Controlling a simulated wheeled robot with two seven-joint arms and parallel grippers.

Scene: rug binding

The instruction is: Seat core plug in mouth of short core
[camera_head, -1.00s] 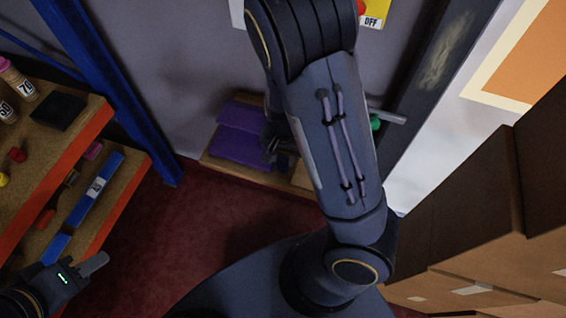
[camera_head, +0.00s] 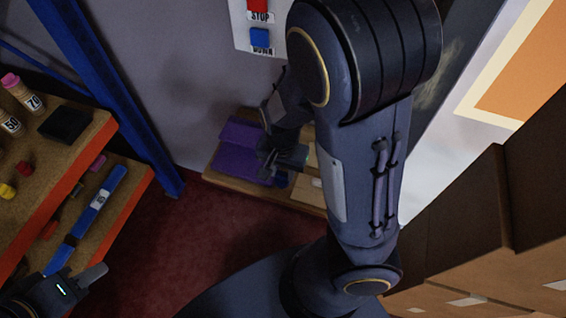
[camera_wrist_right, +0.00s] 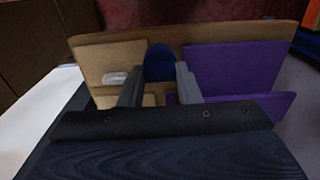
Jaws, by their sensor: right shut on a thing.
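My right gripper (camera_wrist_right: 160,72) is shut on a dark blue rounded piece (camera_wrist_right: 158,60), likely the core plug, which shows between its two fingers in the right wrist view. In the head view the right gripper (camera_head: 284,158) is low near the wall, over a wooden board, with a bit of blue (camera_head: 282,180) beneath it. I cannot make out the short core or its mouth in either view. My left gripper (camera_head: 85,279) is at the lower left, near the shelf; only one grey finger shows clearly.
The wooden board (camera_wrist_right: 230,30) carries purple slabs (camera_wrist_right: 233,68) and tan pieces (camera_wrist_right: 108,62). An orange-edged shelf (camera_head: 62,172) with bottles and a blue bar (camera_head: 86,221) is at left, beside a blue post (camera_head: 108,95). Brown boxes (camera_head: 470,240) stand at right. Red floor between is clear.

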